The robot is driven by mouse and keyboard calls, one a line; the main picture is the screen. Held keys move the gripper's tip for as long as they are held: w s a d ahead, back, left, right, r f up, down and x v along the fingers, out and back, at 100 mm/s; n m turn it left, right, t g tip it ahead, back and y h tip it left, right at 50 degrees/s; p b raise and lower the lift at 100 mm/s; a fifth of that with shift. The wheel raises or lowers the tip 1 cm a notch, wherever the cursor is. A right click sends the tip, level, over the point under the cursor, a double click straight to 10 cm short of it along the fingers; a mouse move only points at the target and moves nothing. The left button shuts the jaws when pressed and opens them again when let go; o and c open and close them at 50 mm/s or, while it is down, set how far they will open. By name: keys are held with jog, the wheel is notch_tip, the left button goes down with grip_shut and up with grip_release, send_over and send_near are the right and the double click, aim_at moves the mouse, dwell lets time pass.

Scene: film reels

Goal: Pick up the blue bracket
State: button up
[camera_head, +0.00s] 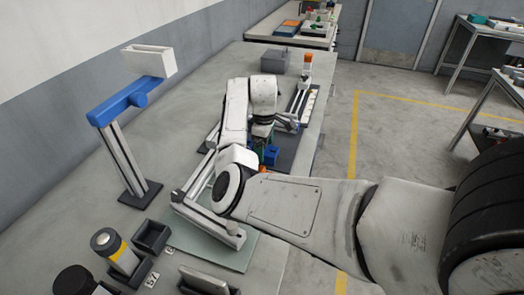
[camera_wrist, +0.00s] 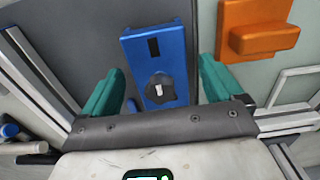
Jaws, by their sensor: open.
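The blue bracket (camera_wrist: 174,42) lies ahead of my gripper (camera_wrist: 161,70) in the wrist view. It is a blue block with a dark slot near its far end and a dark round recess with a light spot nearer to me. My gripper's two teal fingers are apart, one on each side of the bracket, with nothing gripped. I cannot tell how far above it they are. In the head view the bracket (camera_head: 271,154) is a small blue shape just right of and below my gripper (camera_head: 262,138), partly hidden by my arm.
An orange bracket (camera_wrist: 258,28) lies right of the blue one in the wrist view. A blue-topped stand (camera_head: 130,100) rises on the bench (camera_head: 185,130) to the left. A grey box (camera_head: 275,60) stands at the back. Small dark bins (camera_head: 151,236) are at the front left.

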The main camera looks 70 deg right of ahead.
jog(key=shift+f, duration=0.9)
jog(key=shift+r, duration=0.1)
jog(key=c, duration=1.3)
